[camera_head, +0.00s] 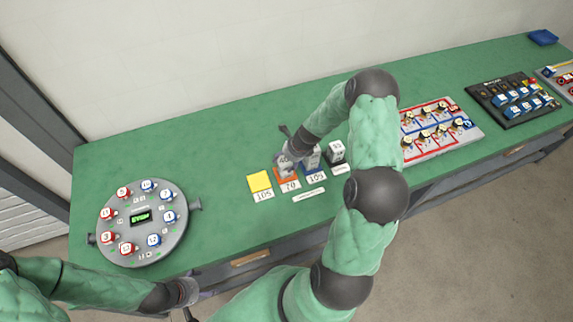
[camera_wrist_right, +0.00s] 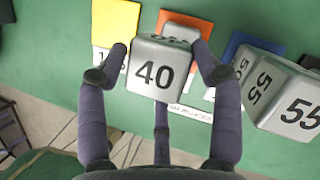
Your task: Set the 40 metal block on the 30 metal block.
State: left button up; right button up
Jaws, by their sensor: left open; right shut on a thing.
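The 40 metal block (camera_wrist_right: 158,72) is a silver cube with a black number. It is held between the fingers of my right gripper (camera_wrist_right: 160,62) in the right wrist view, and it also shows in the head view (camera_head: 285,162). Another silver block (camera_wrist_right: 182,32) shows partly behind it over the orange square (camera_wrist_right: 170,17); its number is hidden, so I cannot tell whether it is the 30 block, or whether the two touch. My left gripper (camera_head: 189,296) is open and empty at the table's front edge in the head view.
Beside the held block stand silver blocks marked 50 and 55 (camera_wrist_right: 283,92) by the blue square. A yellow square (camera_head: 260,181) lies bare to the left. A round dial device (camera_head: 143,222) stands further left. Button panels (camera_head: 513,98) are at the right.

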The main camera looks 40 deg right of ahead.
aim_at(287, 163)
jog(key=shift+w+d+f, duration=0.35)
jog(key=shift+d+f, duration=0.15)
jog(key=shift+f, duration=0.15)
jog(key=shift+f+b, duration=0.5)
jog(key=shift+f, duration=1.1)
jog(key=shift+f, duration=0.2)
jog(key=o, duration=1.5)
jog(key=shift+c, duration=0.2)
jog(key=shift+r, duration=0.1)
